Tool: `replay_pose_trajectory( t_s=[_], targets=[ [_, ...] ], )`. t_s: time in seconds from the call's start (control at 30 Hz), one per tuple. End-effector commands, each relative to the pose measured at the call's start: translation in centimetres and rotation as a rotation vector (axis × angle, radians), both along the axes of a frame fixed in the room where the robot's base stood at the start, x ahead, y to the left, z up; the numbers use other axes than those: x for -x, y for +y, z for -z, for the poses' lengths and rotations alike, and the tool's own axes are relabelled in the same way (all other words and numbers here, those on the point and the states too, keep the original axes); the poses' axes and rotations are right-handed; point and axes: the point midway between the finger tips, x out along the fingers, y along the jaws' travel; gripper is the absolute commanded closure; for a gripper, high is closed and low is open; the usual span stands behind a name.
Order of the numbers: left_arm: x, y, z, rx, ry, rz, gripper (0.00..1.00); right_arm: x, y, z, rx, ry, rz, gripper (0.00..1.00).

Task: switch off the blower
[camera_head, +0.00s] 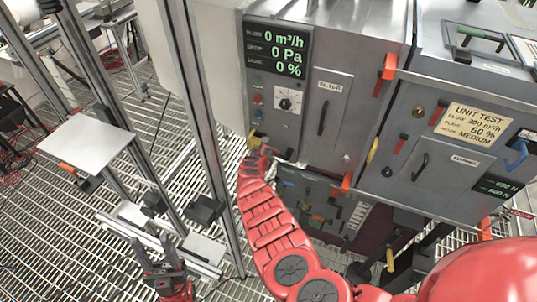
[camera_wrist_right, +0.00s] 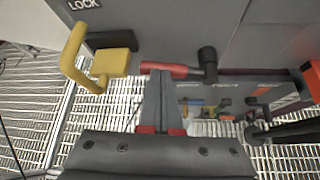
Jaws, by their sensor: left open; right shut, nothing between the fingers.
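The steel cabinet's dark display (camera_head: 277,50) reads 0 m³/h, 0 Pa and 0 %. Below it are a round dial (camera_head: 287,101) on a white plate and small coloured buttons or lamps (camera_head: 258,99); which of these belongs to the blower I cannot tell. My right gripper (camera_wrist_right: 160,73) is shut and empty, its tips just below or against a red lever with a black pivot (camera_wrist_right: 180,70); contact is unclear. A yellow handle (camera_wrist_right: 75,55) is left of it, under a LOCK label. My left gripper (camera_head: 158,258) is open and empty, low left, away from the cabinet.
A FILTER door (camera_head: 329,115) with a black handle is right of the dial. A unit with a UNIT TEST label (camera_head: 471,121) stands further right. A metal post (camera_head: 200,130) rises left of the cabinet. The floor is grating.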

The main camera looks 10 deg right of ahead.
Motion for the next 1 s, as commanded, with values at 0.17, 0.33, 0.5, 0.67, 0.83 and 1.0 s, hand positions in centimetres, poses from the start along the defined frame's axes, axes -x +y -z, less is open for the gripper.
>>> replay_pose_trajectory(
  t_s=[0.17,0.33,0.5,0.67,0.83,1.0],
  targets=[
    [0.0,0.0,-0.5,0.000,0.000,0.000,0.50,0.2,-0.2,-0.1,-0.001,-0.001,0.000,1.00],
    [0.0,0.0,-1.4,0.000,0.000,0.000,0.50,0.5,-0.8,-0.2,-0.002,-0.002,0.000,1.00],
    [0.0,0.0,-1.7,0.000,0.000,0.000,0.50,0.9,-1.3,0.1,-0.003,-0.002,0.000,1.00],
    [0.0,0.0,-1.6,0.000,0.000,0.000,0.50,0.9,-1.2,0.2,-0.004,-0.003,0.000,1.00],
    [0.0,0.0,-1.9,0.000,0.000,0.000,0.50,0.9,-1.1,-0.1,-0.004,-0.002,-0.001,1.00],
    [0.0,0.0,-4.1,0.000,0.000,0.000,0.50,1.3,-0.3,-1.7,-0.004,-0.001,-0.001,1.00]
  ],
)
